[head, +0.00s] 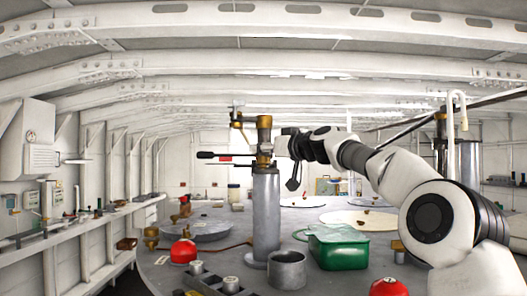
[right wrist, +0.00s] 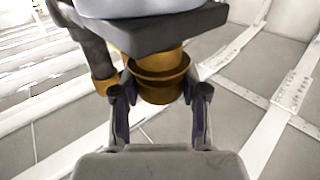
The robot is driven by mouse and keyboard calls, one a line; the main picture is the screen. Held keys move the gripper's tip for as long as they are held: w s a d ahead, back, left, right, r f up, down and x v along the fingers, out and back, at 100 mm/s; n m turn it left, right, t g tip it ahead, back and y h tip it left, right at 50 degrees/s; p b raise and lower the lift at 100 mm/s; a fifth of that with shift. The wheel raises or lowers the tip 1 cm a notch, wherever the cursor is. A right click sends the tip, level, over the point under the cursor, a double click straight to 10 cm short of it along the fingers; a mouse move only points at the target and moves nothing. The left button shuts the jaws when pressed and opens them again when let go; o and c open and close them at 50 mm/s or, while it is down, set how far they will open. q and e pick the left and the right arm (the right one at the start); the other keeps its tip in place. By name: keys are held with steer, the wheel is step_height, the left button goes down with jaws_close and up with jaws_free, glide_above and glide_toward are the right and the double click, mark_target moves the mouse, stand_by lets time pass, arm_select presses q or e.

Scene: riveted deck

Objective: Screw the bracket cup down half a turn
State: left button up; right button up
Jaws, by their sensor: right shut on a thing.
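The bracket cup, a brass-coloured stepped cup (right wrist: 158,88), sits between the two fingers of my right gripper (right wrist: 158,98) in the right wrist view. The fingers are shut on its sides. In the head view the brass fitting (head: 264,140) tops a grey metal post (head: 266,212), and my right gripper (head: 284,148) reaches it from the right. A dark arm with a black-ended handle (head: 207,155) sticks out to the left of the fitting. The cup's far side is hidden, and its thread cannot be seen. My left gripper does not show.
The post stands on a grey round table. Near it are a grey open pot (head: 287,272), a green lidded box (head: 338,246), and a red dome (head: 183,251). A second red dome (head: 388,287) is at the front right. A shelf (head: 100,220) runs along the left wall.

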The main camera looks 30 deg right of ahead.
steer(key=shift+w+d+n+y, duration=0.15)
steer(key=shift+n+y, duration=0.45)
steer(key=shift+y, duration=0.3)
steer(key=n+y+p, duration=0.1)
steer(key=g+y+p, duration=0.1)
steer(key=y+p, duration=0.1)
steer(key=shift+r+n, duration=0.3)
steer(key=shift+n, duration=0.1)
steer(key=shift+f+n+g+p, duration=0.15)
steer(key=shift+n+g+p, duration=0.15)
steer(key=shift+p, duration=0.05)
steer(key=shift+f+y, duration=0.2)
steer(key=shift+y, duration=0.2)
steer(key=o, duration=1.2)
steer(key=shift+c, duration=0.2)
